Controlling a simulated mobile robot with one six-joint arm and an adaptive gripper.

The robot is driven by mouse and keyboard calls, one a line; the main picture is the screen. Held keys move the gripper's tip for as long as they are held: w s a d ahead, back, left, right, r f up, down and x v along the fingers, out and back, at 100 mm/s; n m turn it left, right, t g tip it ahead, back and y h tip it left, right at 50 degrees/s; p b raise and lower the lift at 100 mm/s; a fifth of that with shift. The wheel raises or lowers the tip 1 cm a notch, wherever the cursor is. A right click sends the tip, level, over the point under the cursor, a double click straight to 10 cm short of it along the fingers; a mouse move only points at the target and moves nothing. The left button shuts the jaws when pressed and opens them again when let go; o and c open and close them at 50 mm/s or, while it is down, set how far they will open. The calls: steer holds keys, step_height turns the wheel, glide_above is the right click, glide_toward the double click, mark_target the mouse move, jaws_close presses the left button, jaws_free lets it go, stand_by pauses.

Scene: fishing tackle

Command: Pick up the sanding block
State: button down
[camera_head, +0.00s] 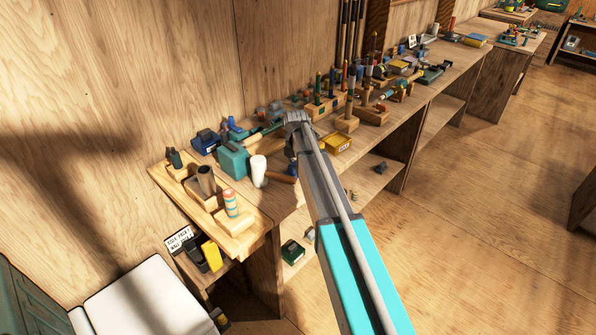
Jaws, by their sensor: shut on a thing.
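My gripper (290,152) is at the far end of my arm, over the front part of the long wooden bench (295,205). Its wrist and the arm cover most of it, and its fingertips are hardly visible. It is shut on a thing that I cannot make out. I cannot pick out the sanding block for certain in this view; it may be hidden behind the arm or in the jaws. A brown piece (283,175) lies just below the gripper, beside a white cup-like object (258,170); I cannot tell whether the gripper touches it.
A teal box (234,160) and a blue item (206,141) stand left of the gripper. A wooden tray (240,247) holds cylinders at the bench's near end. The floor at right is clear.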

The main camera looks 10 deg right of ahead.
stand_by(0.4)
steer(key=shift+r+p, duration=1.3)
steer(key=s+a+r+p, duration=0.2)
steer(key=s+r+p, duration=0.8)
steer(key=s, duration=0.4)
steer(key=shift+r, duration=0.2)
